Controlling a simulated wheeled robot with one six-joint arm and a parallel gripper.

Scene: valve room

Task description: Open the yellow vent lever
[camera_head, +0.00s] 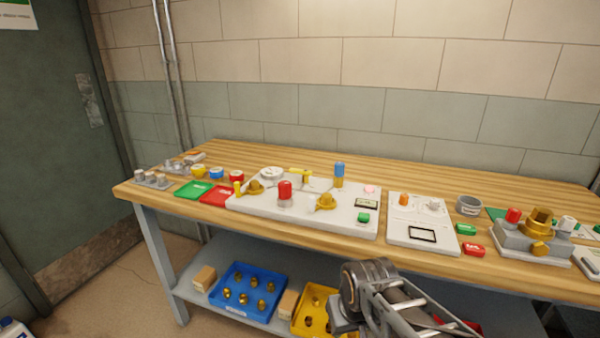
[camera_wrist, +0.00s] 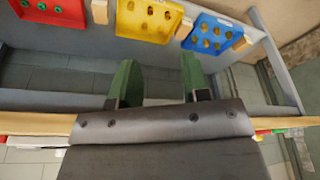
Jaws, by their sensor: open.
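On the white panel (camera_head: 300,213) on the bench, a yellow lever (camera_head: 301,176) lies roughly level near the back, beside a white round knob. A short upright yellow piece (camera_head: 238,188) stands at the panel's left end; I cannot tell for certain which is the vent lever. My gripper (camera_wrist: 160,82) shows in the wrist view with its two green fingers apart and nothing between them. It is in front of the bench, away from the panel. In the head view my arm shows low at the centre right; the fingertips cannot be made out there.
The wooden bench top (camera_head: 155,198) holds a red knob (camera_head: 285,190), brass valves, a blue-capped post (camera_head: 339,172) and a second white panel (camera_head: 420,218). Below, the shelf carries a blue bin (camera_head: 222,300) and a yellow bin (camera_wrist: 148,35). A pipe runs up the wall behind.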

